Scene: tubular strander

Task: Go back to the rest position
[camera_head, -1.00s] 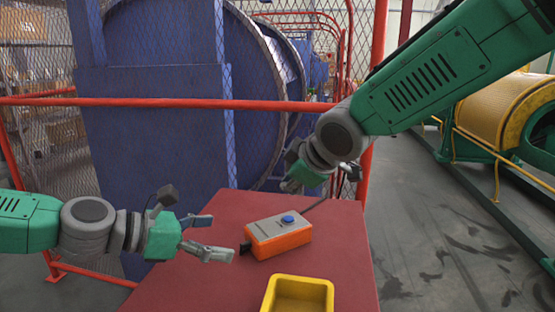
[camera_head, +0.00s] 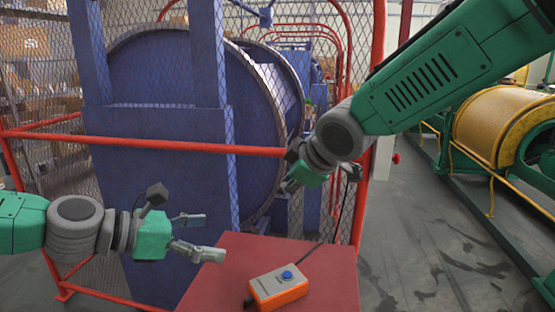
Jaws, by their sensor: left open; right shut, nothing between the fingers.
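My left gripper (camera_head: 197,236) comes in from the left, open and empty, with its fingers pointing right near the left edge of the red table. My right gripper (camera_head: 288,186) hangs at the end of the arm from the upper right, in front of the mesh fence and above the table's back edge. It is empty, and its fingertips are small and partly hidden by its own wrist. Neither gripper touches the orange box.
The red table (camera_head: 230,276) carries an orange control box (camera_head: 278,289) with a blue button and a cable. A red-framed mesh fence (camera_head: 180,144) encloses a large blue drum machine (camera_head: 190,75). A yellow-and-green machine (camera_head: 500,125) stands right. Grey floor between is free.

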